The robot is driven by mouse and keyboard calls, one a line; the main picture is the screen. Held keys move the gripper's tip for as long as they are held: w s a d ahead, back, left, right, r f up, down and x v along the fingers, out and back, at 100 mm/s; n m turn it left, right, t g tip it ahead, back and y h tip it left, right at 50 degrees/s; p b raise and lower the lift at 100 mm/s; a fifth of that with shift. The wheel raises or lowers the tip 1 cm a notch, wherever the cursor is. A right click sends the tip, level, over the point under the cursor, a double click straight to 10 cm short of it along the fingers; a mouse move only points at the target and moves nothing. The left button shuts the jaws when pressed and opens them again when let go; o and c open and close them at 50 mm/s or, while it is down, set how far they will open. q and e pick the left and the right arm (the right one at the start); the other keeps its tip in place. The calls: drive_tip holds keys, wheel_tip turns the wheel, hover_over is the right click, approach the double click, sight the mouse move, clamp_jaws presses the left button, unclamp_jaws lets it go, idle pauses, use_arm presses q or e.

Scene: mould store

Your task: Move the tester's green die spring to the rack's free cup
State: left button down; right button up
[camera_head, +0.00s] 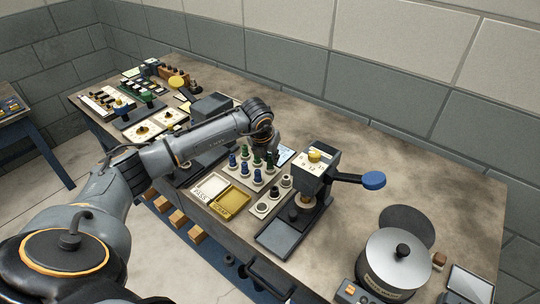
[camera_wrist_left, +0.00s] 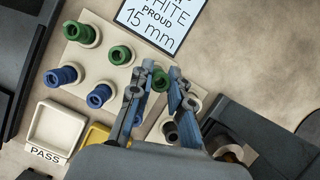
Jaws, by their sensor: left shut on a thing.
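My left gripper (camera_wrist_left: 157,88) is shut on a green die spring (camera_wrist_left: 160,80), which shows between its fingers in the wrist view. In the head view the gripper (camera_head: 266,150) hangs by the cream rack (camera_head: 232,178), and its fingertips are hard to make out. The rack also shows in the wrist view (camera_wrist_left: 85,60), with green springs (camera_wrist_left: 80,32) and blue springs (camera_wrist_left: 62,75) standing in cups. The fingers cover part of its right side, so I cannot tell which cup is free. The tester (camera_head: 318,168) stands right of the rack, with a blue-knobbed lever (camera_head: 373,180).
A cream plate with dark cylinders in cups (camera_head: 263,207) lies between rack and tester. A white PASS tray (camera_head: 209,187) and a yellow tray (camera_head: 231,201) stand at the front. A card reading 15 mm (camera_wrist_left: 165,20) lies behind. A round pot (camera_head: 395,262) stands far right.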

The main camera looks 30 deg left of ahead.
idle(0.3)
use_arm(q)
drive_tip(key=shift+f+b, duration=0.2)
drive_tip(key=shift+b, duration=0.5)
idle(1.4)
drive_tip(key=shift+f+b, duration=0.7)
drive_tip(key=shift+f, duration=0.05)
idle(0.4)
drive_tip(key=c, duration=1.2)
unclamp_jaws()
drive_tip(key=shift+o, duration=0.6)
drive_tip(key=o, duration=0.3)
